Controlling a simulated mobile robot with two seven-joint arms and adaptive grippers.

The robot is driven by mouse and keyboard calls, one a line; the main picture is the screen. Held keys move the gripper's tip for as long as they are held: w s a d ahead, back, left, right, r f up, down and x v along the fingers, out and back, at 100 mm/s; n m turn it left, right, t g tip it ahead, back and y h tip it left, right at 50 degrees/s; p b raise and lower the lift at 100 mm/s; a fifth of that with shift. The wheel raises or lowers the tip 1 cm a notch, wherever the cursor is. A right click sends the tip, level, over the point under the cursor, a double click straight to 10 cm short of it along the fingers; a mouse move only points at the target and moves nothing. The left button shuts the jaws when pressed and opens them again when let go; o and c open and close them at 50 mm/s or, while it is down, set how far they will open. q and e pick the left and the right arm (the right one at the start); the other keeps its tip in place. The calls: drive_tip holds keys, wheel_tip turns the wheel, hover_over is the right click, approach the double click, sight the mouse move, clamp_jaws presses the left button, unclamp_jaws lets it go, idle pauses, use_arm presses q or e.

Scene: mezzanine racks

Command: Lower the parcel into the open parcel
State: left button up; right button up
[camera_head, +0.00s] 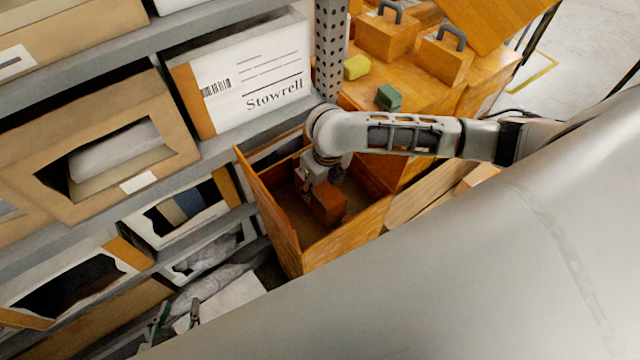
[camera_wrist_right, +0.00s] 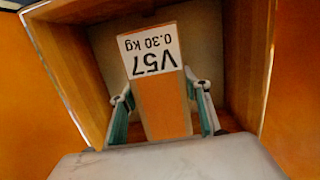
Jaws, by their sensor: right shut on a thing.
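The small orange-brown parcel (camera_head: 327,204) is in my right gripper (camera_head: 318,188), inside the mouth of the open parcel (camera_head: 345,236). The right wrist view shows the small parcel (camera_wrist_right: 163,105) between both fingers (camera_wrist_right: 163,112), with a white label reading V57, 0.30 kg. The open parcel's walls (camera_wrist_right: 72,80) surround it there. I cannot tell whether the small parcel touches the floor of the open parcel. My left gripper (camera_head: 178,316) is low at the left, its two fingers apart, with nothing visible between them.
A grey rack with boxes, one a white Stowrell box (camera_head: 250,75), stands left of the open parcel. A perforated post (camera_head: 331,45) rises behind it.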

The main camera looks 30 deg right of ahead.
drive_tip(key=o, duration=1.4)
drive_tip(key=r, duration=0.4)
drive_tip(key=s+r, duration=0.1)
drive_tip(key=r, duration=0.6)
drive_tip(key=shift+s+d+r, duration=0.15)
drive_tip(key=shift+s+r, duration=0.25)
